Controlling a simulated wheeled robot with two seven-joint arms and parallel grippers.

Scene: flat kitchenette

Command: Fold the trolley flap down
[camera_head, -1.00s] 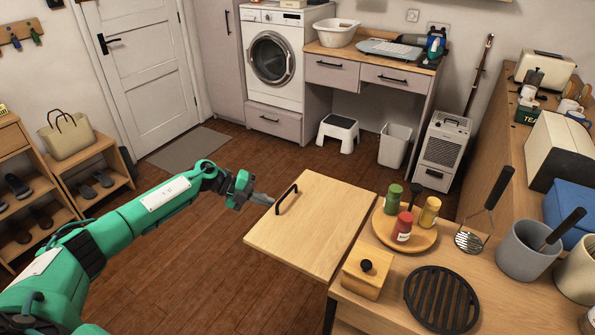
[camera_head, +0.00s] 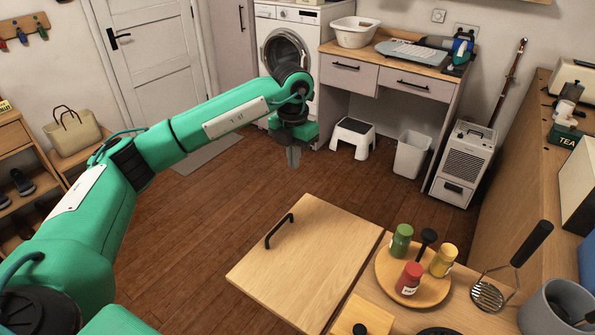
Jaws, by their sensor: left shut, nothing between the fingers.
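The trolley flap (camera_head: 312,262) is a light wooden board with a black bar handle (camera_head: 279,231) near its far left edge. It is raised, about level with the trolley top (camera_head: 467,315) beside it on the right. My left gripper (camera_head: 293,160) is shut and empty, pointing down above the floor beyond the flap, apart from the handle. The underside of the flap is hidden. My right gripper is not in view.
On the trolley top, a round wooden tray (camera_head: 437,289) holds several jars; a masher (camera_head: 510,270) and a grey pot (camera_head: 556,309) stand to the right. Brown floor (camera_head: 210,210) is free left of the flap. A white stool (camera_head: 353,137) stands farther back.

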